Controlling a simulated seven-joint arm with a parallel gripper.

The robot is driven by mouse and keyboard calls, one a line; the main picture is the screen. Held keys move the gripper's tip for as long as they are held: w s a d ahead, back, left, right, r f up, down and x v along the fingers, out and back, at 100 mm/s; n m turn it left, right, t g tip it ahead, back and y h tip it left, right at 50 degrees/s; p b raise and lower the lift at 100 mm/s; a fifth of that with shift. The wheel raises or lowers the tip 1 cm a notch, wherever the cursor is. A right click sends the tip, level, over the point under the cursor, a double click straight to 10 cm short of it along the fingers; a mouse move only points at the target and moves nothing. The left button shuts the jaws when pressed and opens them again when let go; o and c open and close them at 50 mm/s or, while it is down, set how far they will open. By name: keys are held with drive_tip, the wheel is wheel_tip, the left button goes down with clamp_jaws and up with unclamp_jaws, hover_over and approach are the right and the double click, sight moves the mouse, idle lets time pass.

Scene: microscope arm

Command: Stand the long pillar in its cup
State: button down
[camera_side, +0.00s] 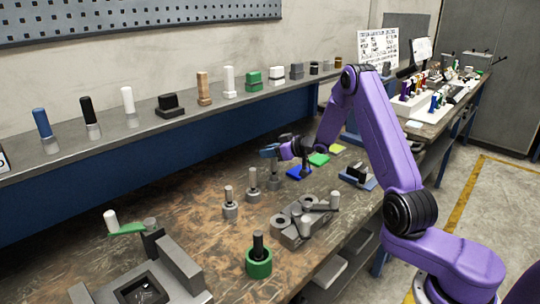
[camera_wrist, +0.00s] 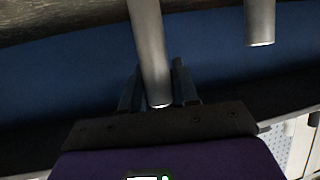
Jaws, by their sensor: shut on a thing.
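My gripper (camera_side: 275,152) is shut on a plain grey metal pillar (camera_side: 273,178), near the pillar's upper end. In the wrist view, where the table is at the top, the pillar (camera_wrist: 152,50) passes between the fingers (camera_wrist: 158,92) and its end face shows. In the side view the held pillar is upright under the gripper. Its foot looks wider, but I cannot tell whether it stands in a cup. A second grey pillar (camera_side: 252,179) stands upright in a grey cup just left of it, and its top shows in the wrist view (camera_wrist: 260,22).
A short pillar (camera_side: 228,196) in a grey cup stands nearer left. A green cup (camera_side: 259,264) holds a black pillar. A grey block with round holes (camera_side: 290,236) and a cylinder (camera_side: 318,207) lies right. Blue (camera_side: 297,174) and green (camera_side: 319,159) pads lie behind. A shelf (camera_side: 150,133) runs along the back.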

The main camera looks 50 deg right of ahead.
drive_tip(key=shift+f, duration=0.65)
drive_tip(key=c, duration=0.8)
unclamp_jaws()
drive_tip(key=shift+f, duration=0.1)
drive_tip(key=shift+c, duration=0.2)
